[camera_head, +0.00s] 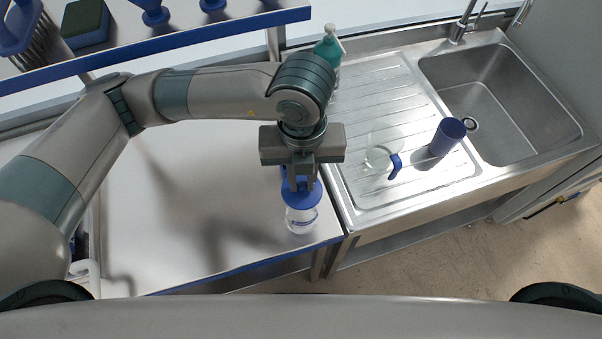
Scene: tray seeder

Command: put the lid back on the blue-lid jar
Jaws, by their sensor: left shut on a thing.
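A clear jar (300,223) with a blue label stands near the front right corner of the table. Its blue lid (303,204) is over the jar's mouth and covers it from above. I cannot tell whether the lid touches the rim or is held slightly above it. My left gripper (301,186) points down over the jar and is shut on the blue lid, at its top. The fingers hide part of the lid. My right gripper is not in view.
The steel drainboard (375,90) is just right of the table, with a clear jug with a blue handle (395,166), a blue cup (447,136) and a green pump bottle (330,47). A sink (495,100) lies beyond. A blue-edged shelf (180,39) hangs at upper left. The table left of the jar is clear.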

